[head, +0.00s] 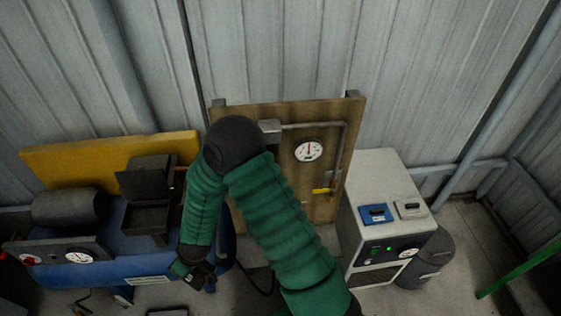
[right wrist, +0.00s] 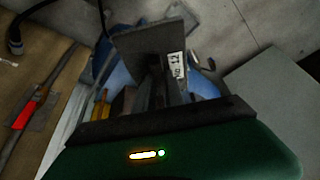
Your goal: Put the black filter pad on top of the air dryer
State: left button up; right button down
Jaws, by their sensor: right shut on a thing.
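The air dryer (head: 385,178) is a pale grey cabinet right of centre in the head view. In the right wrist view my right gripper (right wrist: 157,82) is shut on a dark square piece, which looks like the black filter pad (right wrist: 148,40). In the head view I cannot make out the pad. My left gripper is not in view.
The blue compressor (head: 185,262) with dark housings stands at left. A brown board (head: 318,207) with a gauge and a yellow-handled valve (head: 322,191) stands behind my forearm, left of the dryer. A dark cylinder (head: 432,258) stands right of the dryer.

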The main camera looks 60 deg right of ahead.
aim_at(378, 178)
jog(key=k+l, duration=0.3)
jog(key=l, duration=0.15)
jog(key=k+l, duration=0.35)
jog(key=l, duration=0.15)
jog(key=k+l, duration=0.3)
jog(key=l, duration=0.15)
jog(key=k+l, duration=0.35)
jog(key=l, duration=1)
jog(key=k, duration=0.05)
